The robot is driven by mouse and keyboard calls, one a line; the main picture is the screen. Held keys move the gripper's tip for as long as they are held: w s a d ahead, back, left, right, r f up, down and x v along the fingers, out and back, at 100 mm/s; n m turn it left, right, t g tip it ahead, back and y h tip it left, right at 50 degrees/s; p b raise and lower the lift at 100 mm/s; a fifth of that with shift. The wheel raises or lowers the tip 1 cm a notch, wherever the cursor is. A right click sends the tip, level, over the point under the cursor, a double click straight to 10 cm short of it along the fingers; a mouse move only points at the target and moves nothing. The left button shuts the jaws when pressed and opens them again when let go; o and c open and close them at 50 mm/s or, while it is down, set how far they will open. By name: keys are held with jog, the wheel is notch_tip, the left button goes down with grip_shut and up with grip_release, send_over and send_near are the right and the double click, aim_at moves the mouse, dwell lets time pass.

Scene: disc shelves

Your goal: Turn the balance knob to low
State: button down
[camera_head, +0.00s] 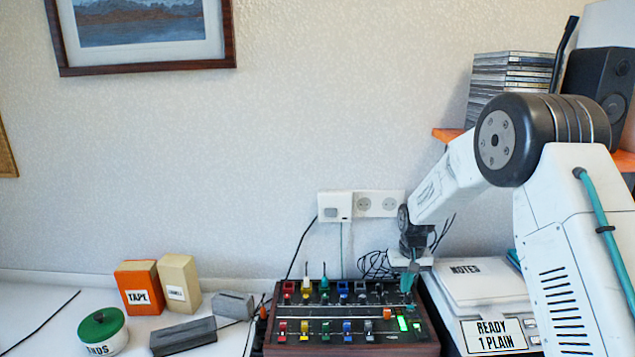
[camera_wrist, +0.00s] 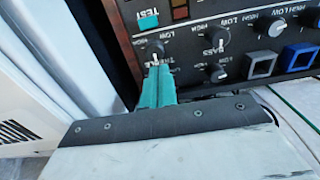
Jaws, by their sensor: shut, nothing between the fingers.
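The mixer (camera_head: 431,338) is a dark panel in a wooden frame with coloured knobs and sliders. My gripper (camera_head: 408,284) hangs over its back right part. In the wrist view the teal fingertips (camera_wrist: 160,70) are together, empty, at the panel's edge, right by a small dark knob (camera_wrist: 156,47). Lettering like "TREBLE" is partly covered by the fingers. A second dark knob (camera_wrist: 216,36) has a white pointer and LOW and HIGH marks. Another dark knob (camera_wrist: 217,72) and a silver knob (camera_wrist: 271,27) sit further right. No label reading "balance" is legible, so I cannot tell which knob it is.
A stack with a NOTES label (camera_head: 478,280) and a READY sign (camera_head: 493,335) stand right of the mixer. Cables (camera_head: 375,265) lie behind it.

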jog(key=shift+s, duration=0.35)
notch_tip(320, 180, up, 6)
dwell(0.4)
